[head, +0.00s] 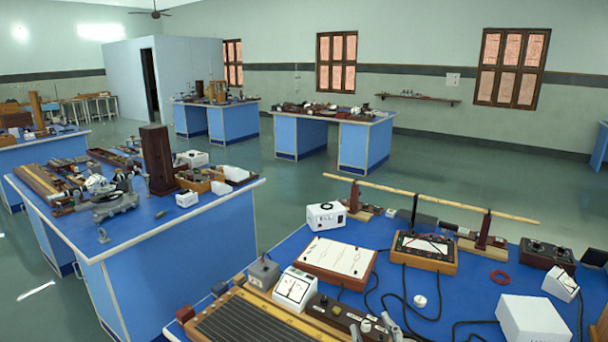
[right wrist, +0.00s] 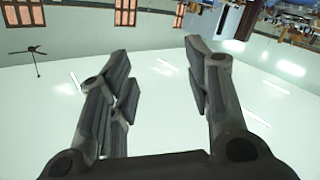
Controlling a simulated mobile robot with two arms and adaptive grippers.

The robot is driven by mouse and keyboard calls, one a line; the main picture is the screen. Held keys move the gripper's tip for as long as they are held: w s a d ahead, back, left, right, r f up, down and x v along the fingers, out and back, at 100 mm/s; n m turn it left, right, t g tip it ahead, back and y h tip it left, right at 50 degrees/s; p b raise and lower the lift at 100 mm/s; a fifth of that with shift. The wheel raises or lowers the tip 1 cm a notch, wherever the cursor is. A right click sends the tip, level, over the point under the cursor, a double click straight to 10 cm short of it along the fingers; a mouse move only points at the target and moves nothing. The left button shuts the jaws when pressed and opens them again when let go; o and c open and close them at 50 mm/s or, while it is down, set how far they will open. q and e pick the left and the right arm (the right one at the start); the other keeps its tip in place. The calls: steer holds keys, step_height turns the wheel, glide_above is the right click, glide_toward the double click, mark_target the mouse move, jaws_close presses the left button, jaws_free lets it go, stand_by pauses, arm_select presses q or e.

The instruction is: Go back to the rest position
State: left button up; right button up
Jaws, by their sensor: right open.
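My right gripper (right wrist: 158,58) is open and empty in the right wrist view. Its two dark fingers stand well apart, with only the pale ceiling between them. The rest of that arm is out of the picture. My left gripper is in neither view.
The near bench holds a white meter (head: 295,288), a white-topped board (head: 336,260), a white box (head: 533,320), cables and a long wooden rod (head: 432,198) on stands. Another crowded blue bench (head: 170,280) stands at left. Green floor lies open between benches.

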steer(key=s+d+f+m+g+h, duration=0.1)
steer(key=s+d+f+g, duration=0.2)
steer(key=s+f, duration=0.3)
steer(key=s+d+f+m+g+h, duration=0.1)
steer(key=s+d+f+m+g, duration=0.15)
steer(key=s+f+g, duration=0.35)
steer(key=s+d+f+g, duration=0.15)
steer(key=s+f, duration=0.25)
steer(key=s, duration=0.4)
steer(key=s+f+g, duration=0.3)
steer(key=s, duration=0.5)
step_height(320, 180, down, 32)
steer(key=s+f+g+b, duration=0.1)
steer(key=b, duration=0.5)
steer(key=s+d+f+g+b, duration=0.1)
steer(key=s+d+f+b, duration=0.2)
steer(key=s+f, duration=1.3)
step_height(320, 180, down, 4)
steer(key=shift+s+r+b, duration=0.2)
steer(key=shift+s+b, duration=0.1)
steer(key=shift+b, duration=0.2)
